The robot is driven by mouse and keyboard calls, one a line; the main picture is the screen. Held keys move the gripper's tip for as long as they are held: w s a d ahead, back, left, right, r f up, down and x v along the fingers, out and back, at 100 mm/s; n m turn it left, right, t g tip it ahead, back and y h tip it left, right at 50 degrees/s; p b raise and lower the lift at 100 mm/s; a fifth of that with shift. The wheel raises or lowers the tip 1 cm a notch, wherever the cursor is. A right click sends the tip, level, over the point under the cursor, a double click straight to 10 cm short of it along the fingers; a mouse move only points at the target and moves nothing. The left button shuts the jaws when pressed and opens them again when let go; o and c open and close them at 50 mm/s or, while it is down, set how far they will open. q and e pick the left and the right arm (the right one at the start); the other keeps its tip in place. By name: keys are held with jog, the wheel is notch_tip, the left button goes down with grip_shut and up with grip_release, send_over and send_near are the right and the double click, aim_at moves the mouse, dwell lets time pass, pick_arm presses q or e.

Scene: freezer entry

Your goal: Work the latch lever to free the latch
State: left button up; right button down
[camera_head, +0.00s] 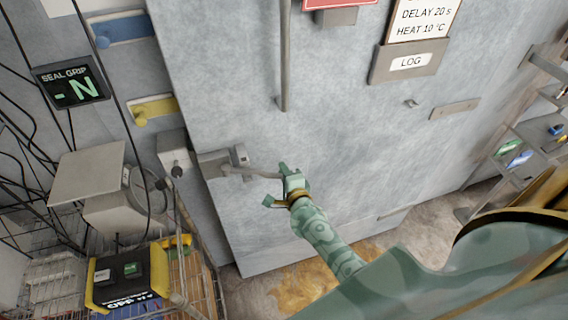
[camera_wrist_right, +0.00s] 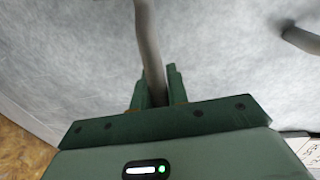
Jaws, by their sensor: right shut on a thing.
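The latch lever (camera_head: 254,174) is a grey bar that runs roughly level from the latch body (camera_head: 218,161) on the left part of the grey freezer door (camera_head: 340,150). My right gripper (camera_head: 280,183) is green and shut on the lever's free end. In the right wrist view, the lever (camera_wrist_right: 149,45) comes down from the top between the two green fingers of the gripper (camera_wrist_right: 158,88), which sit on either side of it. The fingers hide the lever's tip. A catch block (camera_head: 174,154) stands on the frame beside the latch body. My left gripper is out of view.
A long vertical handle (camera_head: 285,60) is on the door above the lever. A seal grip display (camera_head: 70,84) hangs at the left. A wire cart with a yellow and black box (camera_head: 130,274) stands at lower left. Shelving (camera_head: 530,145) is at right.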

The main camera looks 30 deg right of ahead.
jog(key=c, duration=1.4)
grip_release()
jog(key=shift+w+a, duration=0.1)
jog(key=shift+w, duration=0.05)
jog(key=shift+o, duration=0.2)
jog(key=v, duration=1.6)
